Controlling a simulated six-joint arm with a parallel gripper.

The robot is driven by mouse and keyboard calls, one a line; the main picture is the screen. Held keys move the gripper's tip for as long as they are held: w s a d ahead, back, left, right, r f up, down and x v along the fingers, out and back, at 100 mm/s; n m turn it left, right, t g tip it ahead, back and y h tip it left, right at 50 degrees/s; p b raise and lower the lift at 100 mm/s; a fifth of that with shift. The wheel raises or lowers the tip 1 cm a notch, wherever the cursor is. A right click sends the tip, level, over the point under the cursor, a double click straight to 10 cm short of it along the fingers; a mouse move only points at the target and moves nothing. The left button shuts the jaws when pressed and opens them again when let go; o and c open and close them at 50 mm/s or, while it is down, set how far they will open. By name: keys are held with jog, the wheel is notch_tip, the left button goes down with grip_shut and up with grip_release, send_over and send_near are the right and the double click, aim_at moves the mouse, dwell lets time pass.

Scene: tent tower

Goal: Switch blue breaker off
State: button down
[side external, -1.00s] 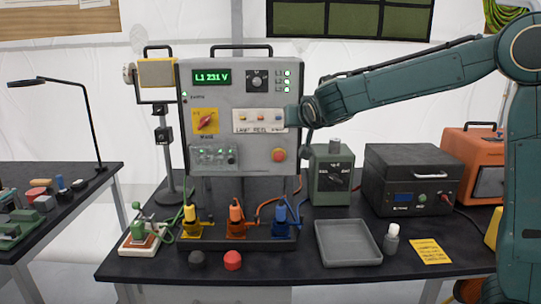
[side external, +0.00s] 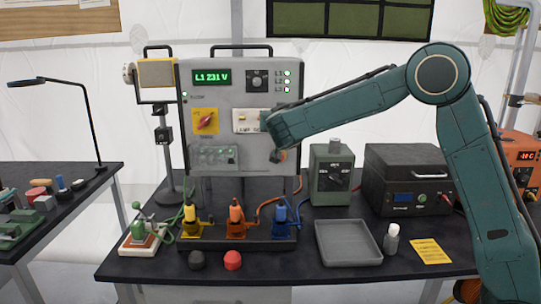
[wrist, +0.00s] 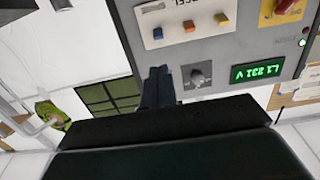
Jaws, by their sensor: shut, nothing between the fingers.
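The blue breaker (wrist: 158,33) is a small blue toggle on a pale plate (wrist: 165,12) on the grey cabinet, in the wrist view. An orange breaker (wrist: 190,24) and a yellow breaker (wrist: 221,18) sit in line beside it. My gripper (wrist: 159,72) is shut and empty, its fingertips just below the blue breaker in that picture, with no clear contact. In the side view, my gripper (side external: 268,128) is in front of the plate and hides the blue and orange breakers; the yellow breaker (side external: 241,117) shows. I cannot tell the blue toggle's position.
A grey tray (side external: 348,262) and a green box (side external: 331,174) are to the right.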

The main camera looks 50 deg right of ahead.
jog(key=x, duration=1)
dwell(0.3)
jog(key=shift+s+a+f+t+h, duration=0.15)
jog(key=shift+f+t+h, duration=0.15)
jog(key=shift+t+h, duration=0.3)
jog(key=shift+s+a+f+t+h, duration=0.1)
jog(key=shift+f+t+h, duration=0.2)
jog(key=shift+t+h, duration=0.3)
dwell(0.9)
jog(key=shift+f, duration=0.1)
jog(key=shift+s+a+f, duration=0.1)
jog(key=shift+f, duration=0.3)
jog(key=s+a+f, duration=0.5)
jog(key=f, duration=0.2)
dwell(0.6)
jog(key=shift+s+r, duration=0.1)
